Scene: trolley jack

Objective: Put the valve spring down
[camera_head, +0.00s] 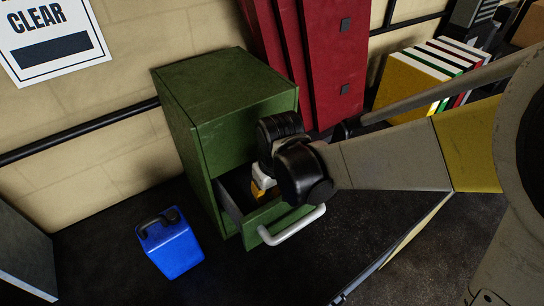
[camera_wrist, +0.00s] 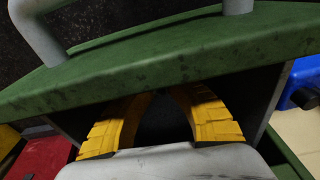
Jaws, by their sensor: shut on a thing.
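My gripper (camera_head: 258,190) reaches down into the open drawer (camera_head: 262,241) of a green cabinet. In the wrist view its two yellow fingers (camera_wrist: 160,95) curve toward each other inside the drawer, behind the drawer's green front panel (camera_wrist: 180,60). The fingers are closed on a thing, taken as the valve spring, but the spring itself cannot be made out. The fingertips are partly hidden by the panel, and the dark drawer floor gives no clear sign of contact.
The green cabinet (camera_head: 225,85) stands against the wall, with a pale drawer handle (camera_head: 292,227) at its front. A blue canister (camera_head: 170,247) stands on the floor to the left. Red lockers (camera_head: 335,60) and a stack of coloured boards (camera_head: 415,80) stand to the right.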

